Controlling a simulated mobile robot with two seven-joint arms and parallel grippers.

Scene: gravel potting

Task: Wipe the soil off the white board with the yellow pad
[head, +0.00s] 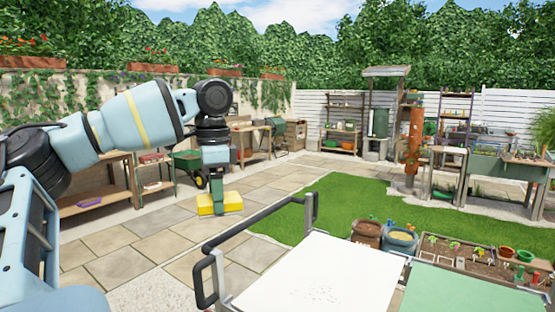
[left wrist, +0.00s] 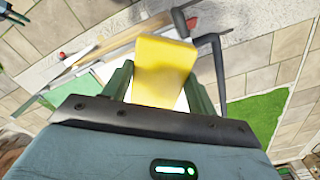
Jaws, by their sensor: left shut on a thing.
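The yellow pad (head: 233,201) is held in my left gripper (head: 218,200), in the air to the left of the cart handle in the head view. In the left wrist view the pad (left wrist: 165,65) sits between the two green fingers of the left gripper (left wrist: 160,90), which are shut on it. The white board (head: 350,265) lies flat at the bottom of the head view, below and to the right of the pad, apart from it.
A dark cart handle (head: 262,217) stands at the board's left edge, between pad and board. A green mat (head: 465,292) lies right of the board. Paving to the left is open.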

